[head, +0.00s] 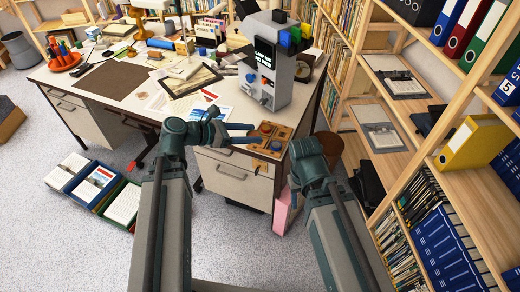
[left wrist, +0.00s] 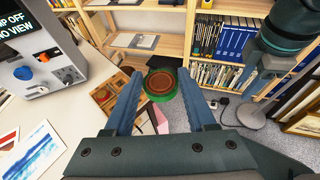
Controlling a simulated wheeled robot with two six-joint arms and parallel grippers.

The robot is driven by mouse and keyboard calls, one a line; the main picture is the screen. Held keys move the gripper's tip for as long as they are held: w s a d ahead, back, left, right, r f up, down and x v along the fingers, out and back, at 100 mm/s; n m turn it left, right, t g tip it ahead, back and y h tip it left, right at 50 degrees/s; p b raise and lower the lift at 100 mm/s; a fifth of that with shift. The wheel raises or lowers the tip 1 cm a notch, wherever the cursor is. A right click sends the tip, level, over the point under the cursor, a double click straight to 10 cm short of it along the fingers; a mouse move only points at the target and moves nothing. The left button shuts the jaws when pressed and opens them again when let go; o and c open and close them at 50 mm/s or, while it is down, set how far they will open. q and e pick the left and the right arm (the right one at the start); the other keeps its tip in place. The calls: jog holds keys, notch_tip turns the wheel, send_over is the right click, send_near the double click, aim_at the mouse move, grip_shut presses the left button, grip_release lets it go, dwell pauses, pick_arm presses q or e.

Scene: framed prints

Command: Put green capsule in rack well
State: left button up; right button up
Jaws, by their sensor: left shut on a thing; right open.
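In the left wrist view, a round green-rimmed thing with a brown face, seemingly the green capsule (left wrist: 161,85), sits between the blue fingertips of my left gripper (left wrist: 160,82). In the head view, my left gripper (head: 252,133) reaches right, over the near edge of the wooden rack (head: 285,133); the capsule is hard to make out there. The rack lies on the desk's right corner and holds small coloured pieces. It also shows in the left wrist view (left wrist: 104,96), left of the fingers. My right gripper (left wrist: 248,103) is open and empty, apart from the rack.
A grey machine (head: 271,62) with a screen and coloured blocks stands on the desk (head: 135,75) just behind the rack. Wooden shelves (head: 410,160) with binders rise on the right. A pink file (head: 283,211) stands on the floor below the rack.

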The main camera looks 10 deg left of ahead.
pick_arm(q)
jog(key=w+a+f+n+t+y+b, duration=0.1)
jog(key=a+f+b, duration=0.1)
jog(key=f+b, duration=0.5)
jog(key=w+a+f+n+t+y+b, duration=0.1)
jog(key=w+a+f+n+b, duration=0.1)
jog(key=f+b, duration=0.5)
notch_tip(320, 180, down, 3)
jog(key=shift+a+r+t+b, duration=0.1)
jog(key=shift+a+t+b, duration=0.25)
jog(key=shift+a, duration=0.25)
